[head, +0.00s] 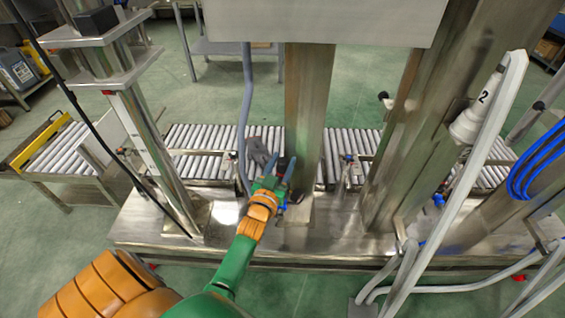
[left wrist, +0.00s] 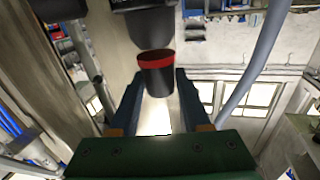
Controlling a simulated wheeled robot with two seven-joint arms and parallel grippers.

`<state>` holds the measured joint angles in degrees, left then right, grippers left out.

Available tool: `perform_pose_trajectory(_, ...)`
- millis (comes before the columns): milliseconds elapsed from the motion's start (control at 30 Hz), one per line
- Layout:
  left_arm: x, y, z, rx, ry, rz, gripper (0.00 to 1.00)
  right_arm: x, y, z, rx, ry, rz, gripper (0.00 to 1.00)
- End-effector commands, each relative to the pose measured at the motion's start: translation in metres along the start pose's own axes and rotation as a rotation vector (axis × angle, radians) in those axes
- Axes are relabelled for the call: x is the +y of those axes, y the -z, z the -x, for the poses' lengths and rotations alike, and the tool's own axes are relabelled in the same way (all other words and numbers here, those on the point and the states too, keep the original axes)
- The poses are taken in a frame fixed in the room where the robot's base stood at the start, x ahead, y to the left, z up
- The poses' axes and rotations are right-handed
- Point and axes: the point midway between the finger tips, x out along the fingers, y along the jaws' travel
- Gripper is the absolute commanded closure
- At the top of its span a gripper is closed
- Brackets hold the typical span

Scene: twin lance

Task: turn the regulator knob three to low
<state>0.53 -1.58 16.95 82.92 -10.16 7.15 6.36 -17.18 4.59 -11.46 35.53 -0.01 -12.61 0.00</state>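In the left wrist view a black cylindrical knob (left wrist: 156,78) with a red ring hangs from a dark regulator body (left wrist: 148,27). No number or setting mark is readable on it. My left gripper (left wrist: 160,80) is open, with one finger on either side of the knob's lower part. I cannot tell whether the fingers touch it. In the head view my left gripper (head: 281,163) is in front of the middle steel post (head: 308,105); the knob cannot be made out there. My right gripper is not in view.
A grey hose (head: 246,100) hangs just left of the gripper. A roller conveyor (head: 205,140) runs behind the steel base (head: 340,243). A lance marked 2 (head: 470,122) with grey hoses and a blue coiled hose (head: 535,165) are on the right. A steel box (head: 330,20) is above.

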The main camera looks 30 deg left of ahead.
Motion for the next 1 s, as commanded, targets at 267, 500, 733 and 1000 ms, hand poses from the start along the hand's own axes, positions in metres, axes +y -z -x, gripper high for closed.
perform_pose_trajectory(267, 0.000, 0.000, 0.000, 0.000, -0.001, 0.001, 0.30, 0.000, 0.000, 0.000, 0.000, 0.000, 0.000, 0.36)
perform_pose_trajectory(500, 0.000, 0.001, 0.027, -0.004, -0.001, 0.002, 0.30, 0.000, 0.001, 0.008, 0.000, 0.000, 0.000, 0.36)
perform_pose_trajectory(733, 0.000, 0.000, 0.067, -0.002, 0.000, 0.001, 0.30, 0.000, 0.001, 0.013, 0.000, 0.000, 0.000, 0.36)
perform_pose_trajectory(1000, 0.000, 0.000, 0.071, 0.000, -0.001, 0.001, 0.30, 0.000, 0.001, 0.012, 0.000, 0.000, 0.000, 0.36)
